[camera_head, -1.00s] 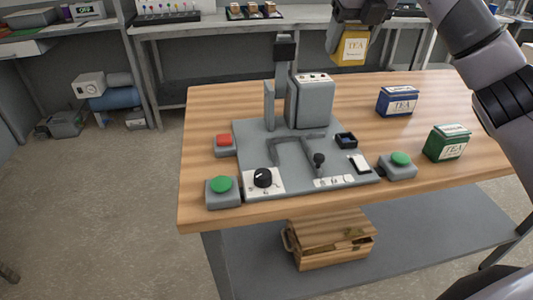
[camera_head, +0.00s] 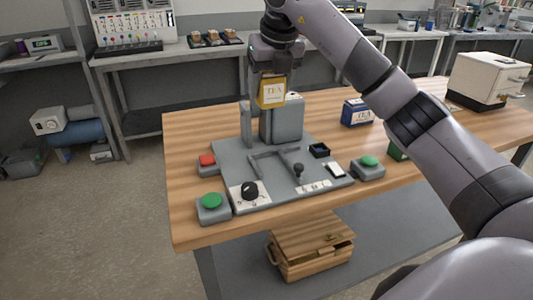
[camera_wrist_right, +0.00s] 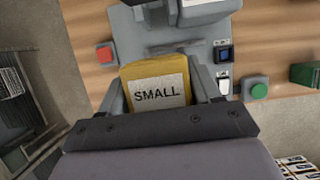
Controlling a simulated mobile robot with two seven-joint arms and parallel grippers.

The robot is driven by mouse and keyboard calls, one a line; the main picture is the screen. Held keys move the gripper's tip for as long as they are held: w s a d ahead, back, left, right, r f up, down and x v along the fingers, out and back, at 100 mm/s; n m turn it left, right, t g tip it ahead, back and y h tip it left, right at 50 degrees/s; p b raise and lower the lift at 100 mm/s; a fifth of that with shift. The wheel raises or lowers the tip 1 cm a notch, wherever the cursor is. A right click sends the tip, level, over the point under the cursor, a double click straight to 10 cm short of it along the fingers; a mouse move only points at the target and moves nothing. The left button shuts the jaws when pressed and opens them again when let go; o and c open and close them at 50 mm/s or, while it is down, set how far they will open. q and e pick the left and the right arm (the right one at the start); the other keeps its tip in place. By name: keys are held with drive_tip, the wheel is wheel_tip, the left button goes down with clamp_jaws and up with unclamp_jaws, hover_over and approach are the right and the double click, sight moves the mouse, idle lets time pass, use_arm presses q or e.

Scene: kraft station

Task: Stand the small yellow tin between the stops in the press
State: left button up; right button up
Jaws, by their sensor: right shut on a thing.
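The small yellow tin (camera_head: 271,92) is held upright in the air in front of the press head. The tin is apart from the stops. My left gripper is in neither view.
A blue tea tin (camera_head: 357,112) stands right of the press, and a green tin (camera_head: 398,150) is mostly hidden behind my right arm. Green buttons (camera_head: 211,201) (camera_head: 369,161), a red button (camera_head: 207,160) and a black knob (camera_head: 250,190) surround the plate.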

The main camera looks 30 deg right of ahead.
wheel_tip(320, 180, down, 16)
drive_tip(key=shift+r, duration=0.15)
idle(0.3)
drive_tip(key=o, duration=1.2)
drive_tip(key=v, duration=1.2)
drive_tip(key=shift+s, duration=0.15)
